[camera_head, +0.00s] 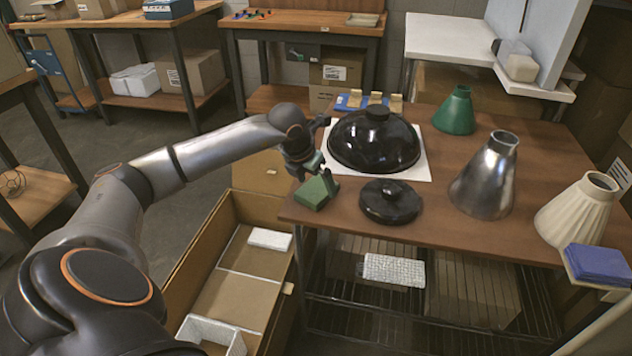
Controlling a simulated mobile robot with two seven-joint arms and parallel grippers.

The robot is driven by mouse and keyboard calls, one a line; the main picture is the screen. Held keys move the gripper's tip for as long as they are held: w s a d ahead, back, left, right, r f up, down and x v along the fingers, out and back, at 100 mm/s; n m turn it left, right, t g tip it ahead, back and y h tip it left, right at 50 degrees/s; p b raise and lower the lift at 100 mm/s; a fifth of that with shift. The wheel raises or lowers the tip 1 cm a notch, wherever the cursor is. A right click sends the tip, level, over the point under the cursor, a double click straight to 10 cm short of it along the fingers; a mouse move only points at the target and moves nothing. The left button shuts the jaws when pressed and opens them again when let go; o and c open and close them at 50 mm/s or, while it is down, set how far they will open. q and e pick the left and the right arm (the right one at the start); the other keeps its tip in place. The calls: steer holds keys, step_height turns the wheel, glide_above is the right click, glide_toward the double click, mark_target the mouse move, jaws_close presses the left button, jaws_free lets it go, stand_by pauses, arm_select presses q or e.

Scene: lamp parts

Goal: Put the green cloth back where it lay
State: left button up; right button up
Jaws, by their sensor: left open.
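The green cloth (312,194) looks like a small folded block and lies at the left front corner of the brown table (450,236). My left gripper (318,172) is directly over it, pointing down, with its jaws open. The fingers hide part of the cloth's top, and I cannot tell whether they touch it. My right gripper is not in view.
A black dome shade (374,142) on a white sheet and a black disc (390,203) stand close right of my gripper. Green (455,112), silver (487,180) and cream (577,212) shades stand farther right. An open carton (190,268) is below left. A blue cloth (598,264) is at right.

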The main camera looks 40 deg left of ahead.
arm_select(q)
steer(key=p+v, duration=0.1)
steer(key=v, duration=1)
steer(key=s+d+f+m+h, duration=0.1)
steer(key=d+f+h, duration=0.3)
steer(key=d, duration=0.7)
steer(key=d+f+h, duration=0.3)
steer(key=d+h, duration=0.2)
steer(key=d, duration=0.5)
steer(key=s+d+r+n+t+h, duration=0.1)
steer(key=d+r+n+t+h, duration=0.35)
steer(key=d+n+h, duration=0.5)
steer(key=s+a+f+n+t+y, duration=0.1)
steer(key=a+f+n+t+y, duration=0.2)
steer(key=f+n+t+y, duration=0.75)
steer(key=s+d+f+n+g+y, duration=0.1)
steer(key=s+f+n+g+y, duration=0.3)
steer(key=s+f+n+g, duration=0.6)
step_height(320, 180, down, 5)
steer(key=s+n, duration=0.3)
steer(key=shift+g, duration=0.3)
